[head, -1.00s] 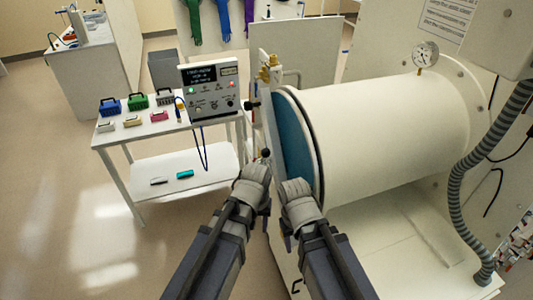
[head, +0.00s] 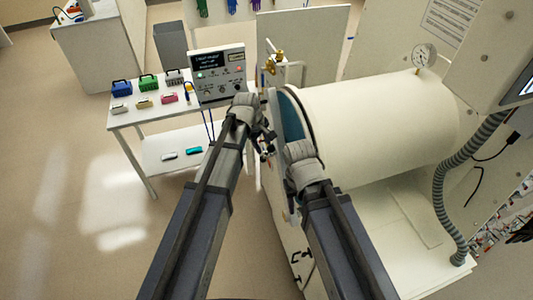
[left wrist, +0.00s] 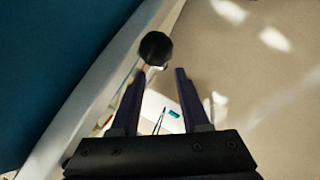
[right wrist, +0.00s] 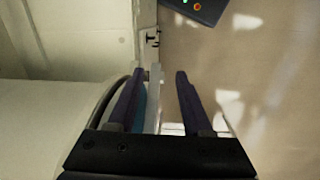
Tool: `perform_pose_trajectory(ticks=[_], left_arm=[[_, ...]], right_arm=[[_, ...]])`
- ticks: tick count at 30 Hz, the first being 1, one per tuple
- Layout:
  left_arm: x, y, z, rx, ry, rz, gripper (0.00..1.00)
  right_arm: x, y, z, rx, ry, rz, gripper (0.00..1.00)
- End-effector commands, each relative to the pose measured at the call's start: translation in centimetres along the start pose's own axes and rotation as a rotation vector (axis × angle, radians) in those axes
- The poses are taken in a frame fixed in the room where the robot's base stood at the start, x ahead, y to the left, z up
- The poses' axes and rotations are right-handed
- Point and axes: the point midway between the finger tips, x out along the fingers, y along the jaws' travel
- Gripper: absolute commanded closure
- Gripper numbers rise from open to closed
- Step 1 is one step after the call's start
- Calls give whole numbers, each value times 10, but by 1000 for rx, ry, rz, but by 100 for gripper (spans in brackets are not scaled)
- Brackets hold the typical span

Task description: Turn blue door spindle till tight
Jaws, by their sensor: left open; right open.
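The blue door (head: 291,120) stands open, nearly edge-on, at the mouth of the white cylinder. Its blue face fills the left of the left wrist view (left wrist: 50,50). A black ball knob (left wrist: 155,48), apparently on the spindle handle, sits just beyond my left gripper's fingertips (left wrist: 159,72). My left gripper (head: 266,140) is open beside the door's outer side, with nothing held. My right gripper (right wrist: 158,75) is open. The door's pale edge (right wrist: 154,100) shows between its fingers; whether they touch it I cannot tell. The spindle is mostly hidden by my arms in the head view.
A white cart (head: 140,118) at left carries a control box (head: 218,75) and small coloured cases. The white cylinder (head: 380,120) with a gauge (head: 423,55) fills the right. A ribbed hose (head: 447,180) hangs at far right. Floor at left is clear.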

Motion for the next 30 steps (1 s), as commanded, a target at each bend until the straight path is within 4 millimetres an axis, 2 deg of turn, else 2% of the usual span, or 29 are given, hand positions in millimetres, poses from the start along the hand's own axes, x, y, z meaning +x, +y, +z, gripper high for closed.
perform_pose_trajectory(ticks=[8, 21, 30], left_arm=[[18, -1, 0, 3, 0, -1, 54], [72, -1, 0, 5, 0, -1, 54], [78, 0, 0, 4, 0, -1, 54]], right_arm=[[17, -1, -1, -8, 1, 1, 50], [69, -6, -5, -16, 3, 2, 50], [74, -6, -5, -14, 3, 2, 50]])
